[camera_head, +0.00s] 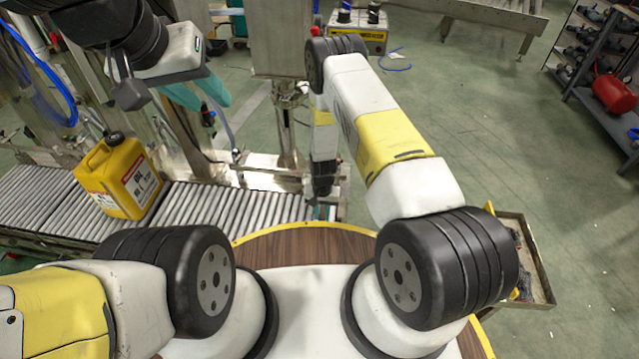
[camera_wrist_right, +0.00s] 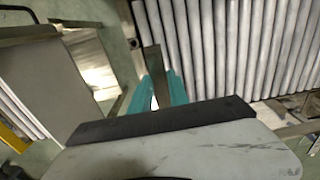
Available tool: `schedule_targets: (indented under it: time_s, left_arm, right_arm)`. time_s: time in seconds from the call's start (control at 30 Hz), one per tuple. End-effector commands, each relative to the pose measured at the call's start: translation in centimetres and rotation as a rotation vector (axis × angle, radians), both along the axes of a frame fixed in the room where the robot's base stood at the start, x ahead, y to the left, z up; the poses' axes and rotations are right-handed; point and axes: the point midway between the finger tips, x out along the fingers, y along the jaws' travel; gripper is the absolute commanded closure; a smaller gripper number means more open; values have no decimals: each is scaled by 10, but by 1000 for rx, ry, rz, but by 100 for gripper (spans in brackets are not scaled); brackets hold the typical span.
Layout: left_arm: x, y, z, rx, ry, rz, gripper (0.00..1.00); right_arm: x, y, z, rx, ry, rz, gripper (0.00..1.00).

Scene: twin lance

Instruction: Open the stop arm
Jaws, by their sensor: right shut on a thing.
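My right gripper (camera_head: 325,211) points down at the right end of the roller conveyor. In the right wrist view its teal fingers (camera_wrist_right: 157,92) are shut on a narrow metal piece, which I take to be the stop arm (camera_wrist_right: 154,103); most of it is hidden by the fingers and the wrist. The stop arm's angle to the conveyor cannot be made out. My left gripper (camera_head: 197,92), with teal fingers, is raised at the upper left above the conveyor, in front of the metal frame. Whether its fingers are apart is unclear.
A yellow jerrycan (camera_head: 118,178) stands on the roller conveyor (camera_head: 230,208) at the left. A metal post (camera_head: 283,125) rises behind the conveyor. A wooden round table edge (camera_head: 300,243) lies near my front. A tray (camera_head: 530,262) is at the right. Open floor lies beyond.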

Motion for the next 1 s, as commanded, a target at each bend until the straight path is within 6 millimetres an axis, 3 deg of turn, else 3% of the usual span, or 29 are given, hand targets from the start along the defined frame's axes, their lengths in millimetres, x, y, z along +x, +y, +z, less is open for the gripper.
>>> schedule_targets:
  time_s: [0.37,0.8,1.0]
  left_arm:
    - [0,0,0,0,0,0,64]
    - [0,0,0,0,0,0,64]
    - [0,0,0,0,0,0,64]
  right_arm:
    - [3,0,15,13,57,-2,100]
    - [29,-5,85,75,358,-2,100]
    - [41,-8,107,97,470,-1,100]
